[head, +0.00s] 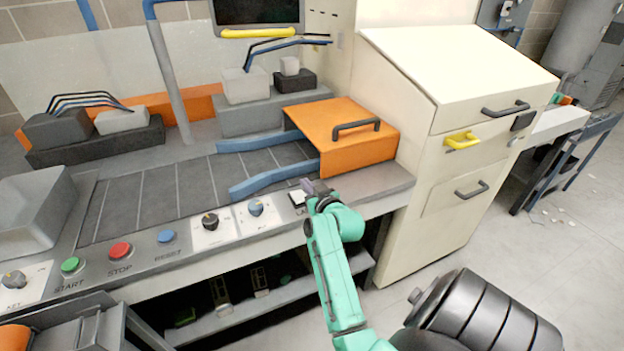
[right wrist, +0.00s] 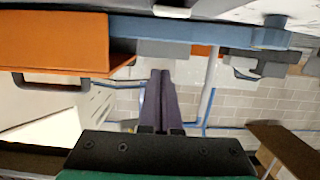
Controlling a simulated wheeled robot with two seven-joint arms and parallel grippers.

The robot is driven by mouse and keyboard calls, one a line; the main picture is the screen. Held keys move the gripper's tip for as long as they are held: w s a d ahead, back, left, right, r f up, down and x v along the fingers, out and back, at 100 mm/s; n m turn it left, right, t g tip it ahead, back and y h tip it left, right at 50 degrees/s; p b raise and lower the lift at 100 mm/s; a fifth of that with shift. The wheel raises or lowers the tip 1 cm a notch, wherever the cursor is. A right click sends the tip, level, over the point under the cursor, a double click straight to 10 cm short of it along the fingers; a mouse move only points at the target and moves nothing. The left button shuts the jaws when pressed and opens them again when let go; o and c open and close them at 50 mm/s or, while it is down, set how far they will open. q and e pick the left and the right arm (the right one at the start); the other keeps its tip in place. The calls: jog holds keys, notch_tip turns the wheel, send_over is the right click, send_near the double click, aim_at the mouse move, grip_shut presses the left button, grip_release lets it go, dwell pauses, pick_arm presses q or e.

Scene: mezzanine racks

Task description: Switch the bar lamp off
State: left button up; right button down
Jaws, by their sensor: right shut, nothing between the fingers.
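A small white square switch (head: 298,197) sits on the console's front strip, right of the blue-capped knob. My right gripper (head: 312,187) is shut and empty, with its fingertips just right of the switch. I cannot tell whether they touch it. In the right wrist view the closed fingers (right wrist: 161,95) show dark purple, and a white piece (right wrist: 172,12) that may be the switch shows at the top edge. A yellow bar (head: 260,33) under the dark screen may be the bar lamp; whether it is lit is unclear. My left gripper is not in view.
The strip also carries a blue-capped knob (head: 256,207), a black knob (head: 210,221), a RESET button (head: 167,236), a red STOP button (head: 121,250) and a green START button (head: 71,265). An orange cover with a handle (head: 345,160) stands behind the gripper. A cream cabinet (head: 420,200) rises at right.

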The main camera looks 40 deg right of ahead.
jog(key=shift+r+v, duration=0.15)
jog(key=shift+v, duration=0.75)
jog(key=shift+r+v, duration=0.2)
jog(key=shift+v, duration=0.7)
jog(key=s+a+f+n+g+y, duration=0.3)
jog(key=s+a+f+g, duration=0.25)
jog(key=s+a, duration=0.3)
jog(key=s+a+f+n+g+y, duration=0.25)
jog(key=s+a+f+g, duration=0.25)
jog(key=s+a+f, duration=0.4)
jog(key=s+a+f+g, duration=0.1)
jog(key=s+f+g, duration=0.15)
jog(key=f, duration=1.95)
jog(key=s+d+f, duration=0.2)
jog(key=s+f, duration=1.2)
jog(key=s, duration=0.3)
jog(key=shift+d+n+g, duration=0.35)
jog(key=shift+d+g, duration=0.05)
